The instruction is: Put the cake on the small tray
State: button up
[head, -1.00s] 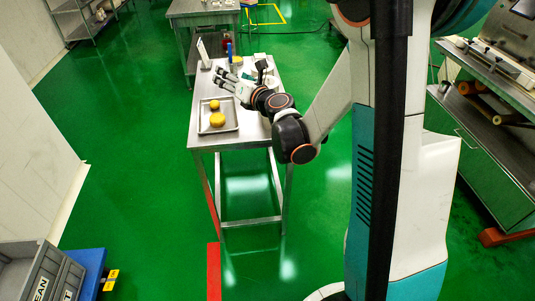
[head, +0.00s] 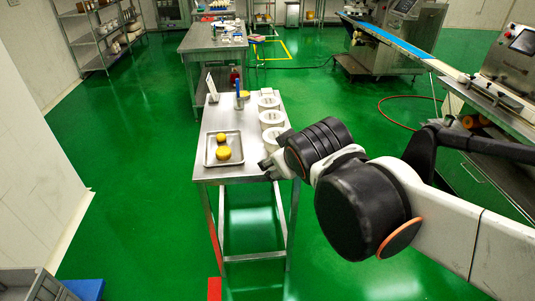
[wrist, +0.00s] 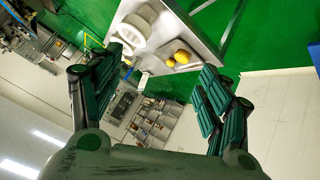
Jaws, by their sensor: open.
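The small metal tray (head: 209,160) lies on the near left part of a steel table. Two round yellow cakes sit in it, a larger one (head: 223,153) in front and a smaller one (head: 221,136) behind. Another small yellow piece (head: 244,94) is farther back on the table, by a blue upright item. My gripper (head: 268,166) is at the table's near right edge, right of the tray and apart from the cakes. In the wrist view its fingers (wrist: 162,62) are spread with nothing between them. The cakes (wrist: 181,56) show beyond them.
Several white round containers (head: 271,118) stand along the table's right side. A white upright card (head: 211,85) and a blue item (head: 239,87) are at the back. A machine with a conveyor (head: 410,45) is to the right. Green floor lies open left of the table (head: 243,172).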

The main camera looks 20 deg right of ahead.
jog(key=s+a+f+m+g+y, duration=0.2)
jog(key=s+a+f, duration=0.1)
jog(key=s+a, duration=0.2)
jog(key=s, duration=0.2)
jog(key=shift+s+a+f+y, duration=0.25)
jog(key=shift+s+a+y, duration=0.05)
dwell(0.7)
